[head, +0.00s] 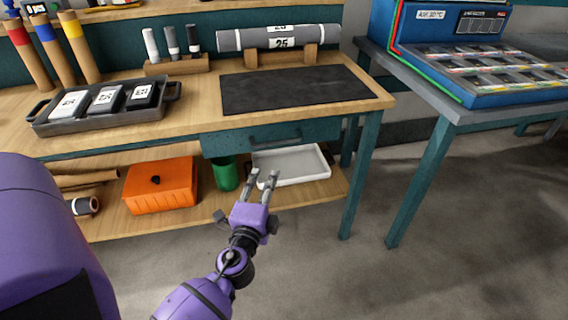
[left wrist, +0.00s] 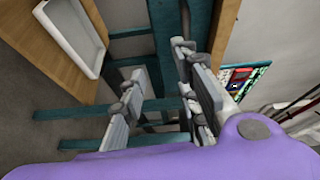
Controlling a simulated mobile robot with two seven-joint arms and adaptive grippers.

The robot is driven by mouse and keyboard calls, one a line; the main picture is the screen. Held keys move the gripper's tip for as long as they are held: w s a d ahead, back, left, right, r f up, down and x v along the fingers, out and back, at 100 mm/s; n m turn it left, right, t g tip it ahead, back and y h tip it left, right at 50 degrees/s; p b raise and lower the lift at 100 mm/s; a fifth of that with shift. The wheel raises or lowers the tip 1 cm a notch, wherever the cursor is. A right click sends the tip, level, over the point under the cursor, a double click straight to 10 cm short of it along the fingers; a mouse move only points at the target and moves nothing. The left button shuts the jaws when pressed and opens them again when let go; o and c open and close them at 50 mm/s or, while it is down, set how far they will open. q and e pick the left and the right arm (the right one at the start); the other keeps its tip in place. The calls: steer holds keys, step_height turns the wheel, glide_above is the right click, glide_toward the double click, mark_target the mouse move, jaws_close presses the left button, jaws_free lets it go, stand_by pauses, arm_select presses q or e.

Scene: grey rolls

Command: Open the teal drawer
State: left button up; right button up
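The teal drawer (head: 270,138) sits under the top of the wooden workbench (head: 170,128), with a dark bar handle (head: 275,139) on its front. It looks shut. My left gripper (head: 263,176) is open and empty, below and in front of the drawer, near the lower shelf. It is apart from the handle. In the left wrist view its two fingers (left wrist: 165,98) are spread with nothing between them, and I cannot make out the drawer there. My right gripper is not in view.
The lower shelf holds an orange box (head: 160,186), a green cup (head: 226,174) and a white tray (head: 292,164), which also shows in the left wrist view (left wrist: 70,30). A teal bench leg (head: 361,175) stands right of the drawer. Floor in front is clear.

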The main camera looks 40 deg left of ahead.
arm_select(q)
steer(key=m+t+y+b, duration=0.1)
steer(key=m+b, duration=0.1)
steer(key=b, duration=0.1)
glide_toward(278, 143)
steer(key=x, duration=0.3)
steer(key=p+x, duration=0.1)
steer(key=x, duration=0.6)
steer(key=shift+w+a+f, duration=0.15)
steer(key=shift+w+a, duration=0.05)
jaws_close()
